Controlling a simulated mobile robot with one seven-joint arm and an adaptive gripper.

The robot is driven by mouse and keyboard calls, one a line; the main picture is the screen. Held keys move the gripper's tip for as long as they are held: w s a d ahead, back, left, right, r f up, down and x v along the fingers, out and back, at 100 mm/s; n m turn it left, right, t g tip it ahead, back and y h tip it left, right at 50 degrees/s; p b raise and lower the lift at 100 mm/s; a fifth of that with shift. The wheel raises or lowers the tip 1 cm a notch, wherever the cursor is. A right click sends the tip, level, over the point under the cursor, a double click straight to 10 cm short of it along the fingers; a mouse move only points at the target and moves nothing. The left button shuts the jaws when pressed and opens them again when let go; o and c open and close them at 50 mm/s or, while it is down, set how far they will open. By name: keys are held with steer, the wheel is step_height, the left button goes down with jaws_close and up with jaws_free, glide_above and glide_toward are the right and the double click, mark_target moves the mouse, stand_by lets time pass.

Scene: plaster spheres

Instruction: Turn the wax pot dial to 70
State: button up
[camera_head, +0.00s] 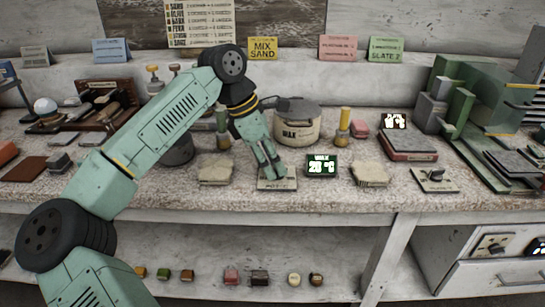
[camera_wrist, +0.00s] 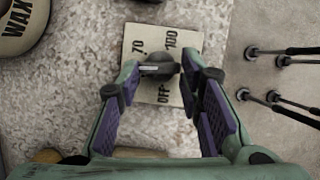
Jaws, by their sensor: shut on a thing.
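The wax pot dial is a dark knob (camera_wrist: 160,66) on a pale plate (camera_wrist: 136,34) marked 70, 100 and OFF. A white line shows on the knob's left part; which mark it points at, I cannot tell. My gripper (camera_wrist: 159,76) has its purple-padded fingers on both sides of the knob and is shut on it. In the head view, my gripper (camera_head: 276,177) reaches down onto the dial plate (camera_head: 289,184) and hides the knob. The cream wax pot (camera_head: 298,130) stands behind it. A display (camera_head: 321,165) reads WAX and a temperature in the twenties °C.
Pale blocks (camera_head: 215,168) and (camera_head: 370,173) flank the dial and display. Another dial plate (camera_head: 434,180) lies to the right, near a hot plate (camera_head: 407,146) with its own display. The counter's front edge is close to the dial.

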steer(key=m, duration=0.1)
steer(key=m+g+p, duration=0.1)
steer(key=m, duration=0.2)
steer(key=shift+w+d+r+g+p, duration=0.15)
steer(key=shift+w+g+p, duration=0.1)
steer(key=shift+g+p, duration=0.15)
steer(key=shift+w+m+g+y+p, duration=0.1)
steer(key=shift+m+g+y+p, duration=0.2)
steer(key=shift+m, duration=0.65)
steer(key=shift+w+m+g+y+p, duration=0.1)
steer(key=shift+m+g+p, duration=0.25)
steer(key=shift+m, duration=0.9)
steer(key=o, duration=1.2)
steer(key=shift+c, duration=0.2)
steer(key=v, duration=1.1)
steer(key=shift+r, duration=0.35)
steer(key=shift+w, duration=0.1)
